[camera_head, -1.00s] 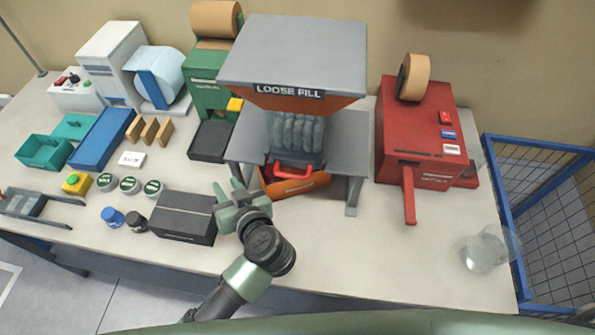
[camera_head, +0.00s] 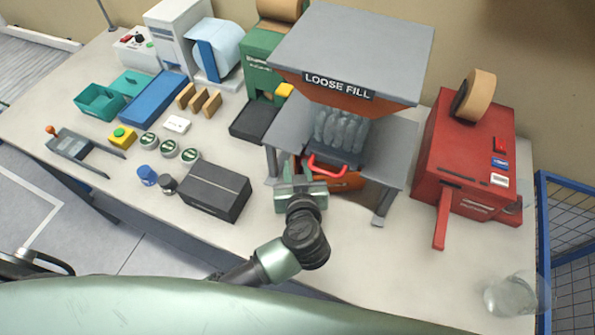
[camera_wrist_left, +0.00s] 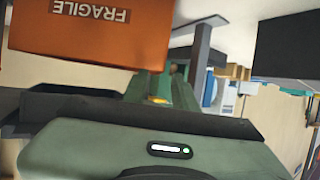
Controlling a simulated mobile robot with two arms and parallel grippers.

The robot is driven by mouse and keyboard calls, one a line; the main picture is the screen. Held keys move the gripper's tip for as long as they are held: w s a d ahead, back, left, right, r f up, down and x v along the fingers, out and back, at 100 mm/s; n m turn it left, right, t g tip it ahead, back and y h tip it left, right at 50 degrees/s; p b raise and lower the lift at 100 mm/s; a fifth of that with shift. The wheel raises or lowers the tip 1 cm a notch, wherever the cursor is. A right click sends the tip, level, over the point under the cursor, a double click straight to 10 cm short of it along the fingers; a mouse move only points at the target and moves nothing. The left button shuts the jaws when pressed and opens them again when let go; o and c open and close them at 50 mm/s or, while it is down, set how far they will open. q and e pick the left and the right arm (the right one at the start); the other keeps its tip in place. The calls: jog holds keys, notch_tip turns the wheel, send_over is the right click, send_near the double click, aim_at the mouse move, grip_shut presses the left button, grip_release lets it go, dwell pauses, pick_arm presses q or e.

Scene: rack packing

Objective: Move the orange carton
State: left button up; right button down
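The orange carton (camera_head: 345,181) sits under the loose-fill machine, below its red handle, and is partly hidden by the machine. In the left wrist view the carton (camera_wrist_left: 90,35) fills the upper left, with a FRAGILE label upside down. My left gripper (camera_head: 301,172) is at the carton's left front side, close to it. It seems open; whether a finger touches the carton is unclear. In the left wrist view a green finger (camera_wrist_left: 168,84) stands beside the carton's lower right corner. My right gripper is not in view.
The loose-fill machine (camera_head: 345,50) and its legs stand over the carton. A dark box (camera_head: 214,190) lies left of my gripper. A red machine (camera_head: 465,150) stands right, a clear jar (camera_head: 515,296) at the front right. The table's front middle is bare.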

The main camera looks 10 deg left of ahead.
pick_arm(q)
jog(key=x, duration=0.5)
jog(key=shift+w+a+f, duration=0.1)
jog(key=shift+w+f, duration=0.05)
jog(key=shift+w, duration=0.2)
grip_shut()
dwell(1.2)
